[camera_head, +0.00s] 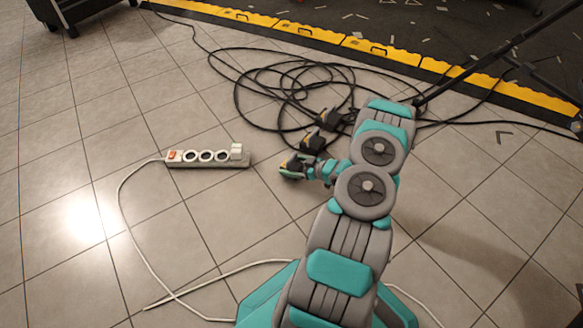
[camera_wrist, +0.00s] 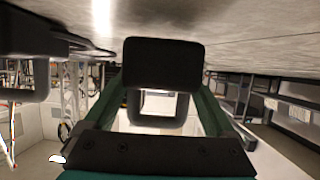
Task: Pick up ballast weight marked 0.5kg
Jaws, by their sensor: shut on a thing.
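My gripper (camera_head: 306,169) reaches down near floor level in the head view, shut on a dark ballast weight (camera_head: 291,164) with a yellowish part. In the wrist view, which is upside down, the held weight (camera_wrist: 163,64) shows as a black rounded block between the green fingers of my gripper (camera_wrist: 163,85). Two similar dark weights stand just behind it in the head view, a nearer one (camera_head: 313,142) and a farther one (camera_head: 328,118). A similar dark block (camera_wrist: 28,45) shows at the left edge of the wrist view. No weight marking is readable. I cannot tell whether the held weight touches the floor.
A white power strip (camera_head: 208,156) lies left of my gripper, its white cable (camera_head: 125,205) running toward me. Coiled black cables (camera_head: 262,88) lie behind the weights. A yellow-edged dark platform (camera_head: 380,52) and a black pole (camera_head: 490,60) are farther back.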

